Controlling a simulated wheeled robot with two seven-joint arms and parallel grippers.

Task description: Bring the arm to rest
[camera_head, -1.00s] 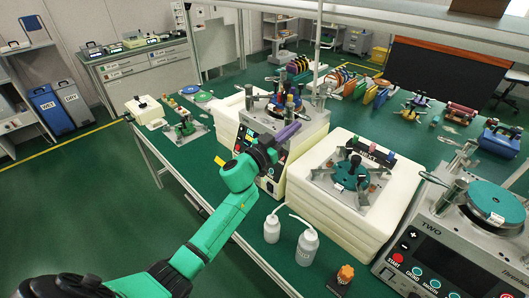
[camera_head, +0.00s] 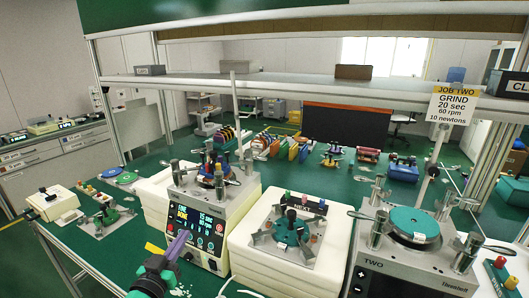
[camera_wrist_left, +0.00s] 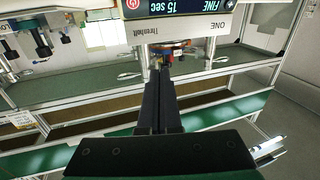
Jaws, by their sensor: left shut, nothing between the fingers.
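My left arm comes in at the bottom of the head view, with only its green and black wrist end showing. Its left gripper (camera_head: 180,239) has purplish fingers that point up in front of the machine marked ONE (camera_head: 243,205). That machine's screen (camera_head: 198,217) reads FINE, DONE and 15 sec. In the left wrist view the gripper's dark fingers (camera_wrist_left: 160,75) lie together with nothing between them. The machine's front (camera_wrist_left: 200,25) shows upside down above them. Whether the fingers touch the machine I cannot tell. My right gripper is not in view.
A white block (camera_head: 246,262) bearing a teal plate fixture (camera_head: 290,228) stands right of machine ONE. The machine marked TWO (camera_head: 385,275) is further right. Small fixtures (camera_head: 105,215) stand to the left on the green table. A shelf (camera_head: 300,84) crosses above the table.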

